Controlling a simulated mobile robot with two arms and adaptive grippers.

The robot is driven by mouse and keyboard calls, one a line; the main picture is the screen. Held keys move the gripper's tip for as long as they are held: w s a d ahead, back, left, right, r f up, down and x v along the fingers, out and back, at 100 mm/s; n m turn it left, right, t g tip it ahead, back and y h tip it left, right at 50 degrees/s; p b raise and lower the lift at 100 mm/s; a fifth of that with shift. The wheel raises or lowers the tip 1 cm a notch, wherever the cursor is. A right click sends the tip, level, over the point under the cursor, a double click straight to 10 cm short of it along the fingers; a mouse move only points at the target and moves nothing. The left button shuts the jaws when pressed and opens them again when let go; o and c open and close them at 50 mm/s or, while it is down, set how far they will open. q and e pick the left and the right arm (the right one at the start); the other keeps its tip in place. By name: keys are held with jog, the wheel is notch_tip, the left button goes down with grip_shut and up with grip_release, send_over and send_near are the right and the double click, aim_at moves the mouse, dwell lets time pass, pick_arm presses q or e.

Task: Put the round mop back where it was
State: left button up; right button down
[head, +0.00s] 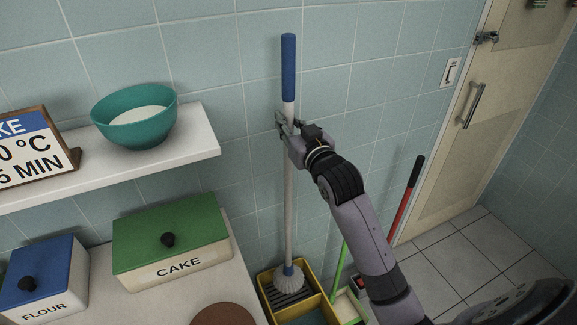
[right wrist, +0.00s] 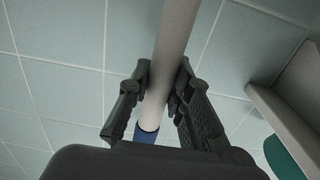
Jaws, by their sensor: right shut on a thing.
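The round mop (head: 288,200) stands nearly upright against the tiled wall, with a blue grip on top, a white handle and a round whitish head. Its head is at the yellow bucket (head: 265,284), over the dark ribbed part; I cannot tell whether it touches. My right gripper (head: 286,121) is shut on the white handle just below the blue grip. In the right wrist view the handle (right wrist: 175,45) passes between the fingers of my right gripper (right wrist: 163,82), with some of the blue grip showing below them. My left gripper is not in view.
A white shelf (head: 205,143) with a teal bowl (head: 150,112) and a sign (head: 30,150) is left of the mop. Below are a cake box (head: 172,262) and a flour box (head: 45,285). A red-handled tool (head: 405,205) and green pole (head: 339,270) stand right. Floor is clear near the door (head: 440,150).

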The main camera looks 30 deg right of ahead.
send_over(290, 165)
jog(key=w, duration=0.1)
notch_tip(290, 165, down, 7)
notch_tip(290, 165, down, 4)
jog(key=shift+d+f+p, duration=0.1)
jog(key=shift+f+p, duration=0.05)
jog(key=shift+p, duration=0.3)
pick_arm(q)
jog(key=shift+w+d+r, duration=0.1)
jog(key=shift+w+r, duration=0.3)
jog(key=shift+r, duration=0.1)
pick_arm(e)
jog(key=shift+f, duration=0.3)
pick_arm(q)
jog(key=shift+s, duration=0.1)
pick_arm(e)
jog(key=c, duration=1.5)
grip_release()
jog(key=shift+o, duration=0.2)
